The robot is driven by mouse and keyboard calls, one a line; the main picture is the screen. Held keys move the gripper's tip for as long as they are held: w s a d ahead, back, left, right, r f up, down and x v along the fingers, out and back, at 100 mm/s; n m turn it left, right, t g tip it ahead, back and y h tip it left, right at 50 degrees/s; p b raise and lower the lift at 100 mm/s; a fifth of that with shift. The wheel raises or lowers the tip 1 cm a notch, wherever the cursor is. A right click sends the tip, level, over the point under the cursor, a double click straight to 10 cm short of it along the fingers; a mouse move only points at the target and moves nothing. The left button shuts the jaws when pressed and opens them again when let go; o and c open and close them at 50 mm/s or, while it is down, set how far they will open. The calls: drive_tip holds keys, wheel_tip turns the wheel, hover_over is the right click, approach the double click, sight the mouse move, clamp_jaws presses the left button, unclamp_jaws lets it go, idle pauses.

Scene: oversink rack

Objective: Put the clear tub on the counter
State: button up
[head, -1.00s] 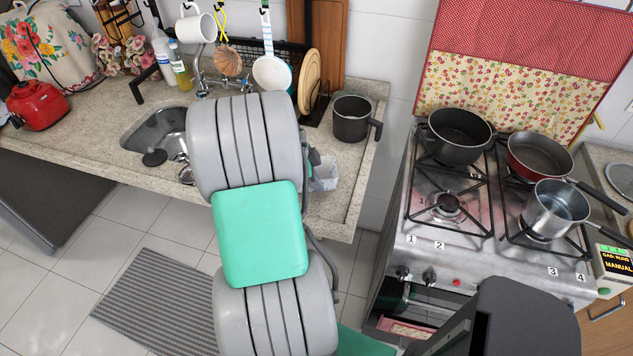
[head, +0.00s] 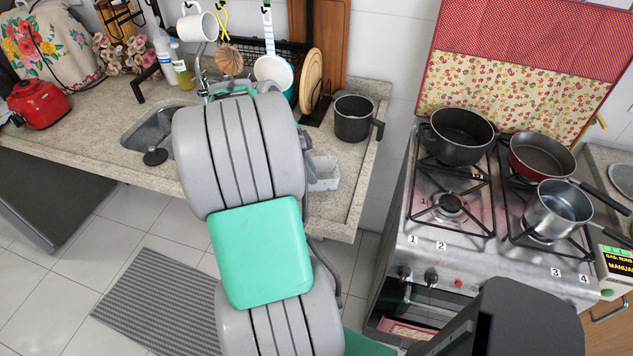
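A clear tub (head: 325,174) sits on the granite counter (head: 352,182), just right of my arm and in front of the dark pot. My arm covers part of its left side. My gripper is hidden behind the large grey links of my arm, so I cannot see its fingers or whether they hold anything.
A dark pot (head: 352,118) stands behind the tub near the counter's right end. The sink (head: 150,130) is left of my arm. A rack with hanging mug (head: 197,24) and ladle (head: 272,72) is behind. The stove (head: 450,235) with several pans stands right.

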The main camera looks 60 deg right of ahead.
drive_tip(key=w+a+r+n+t, duration=0.2)
drive_tip(key=w+a+r+n, duration=0.2)
drive_tip(key=w+a+n, duration=0.3)
drive_tip(key=w+a+r+n+t, duration=0.2)
drive_tip(key=w+a+r+n, duration=0.25)
drive_tip(key=a, duration=0.35)
drive_tip(key=a+f+n+t+y, duration=0.2)
drive_tip(key=a+n+t+y, duration=0.1)
drive_tip(key=a+n, duration=1.5)
drive_tip(key=a, duration=0.6)
drive_tip(key=shift+w+a+f+n, duration=0.3)
drive_tip(key=shift+w+a+n, duration=0.05)
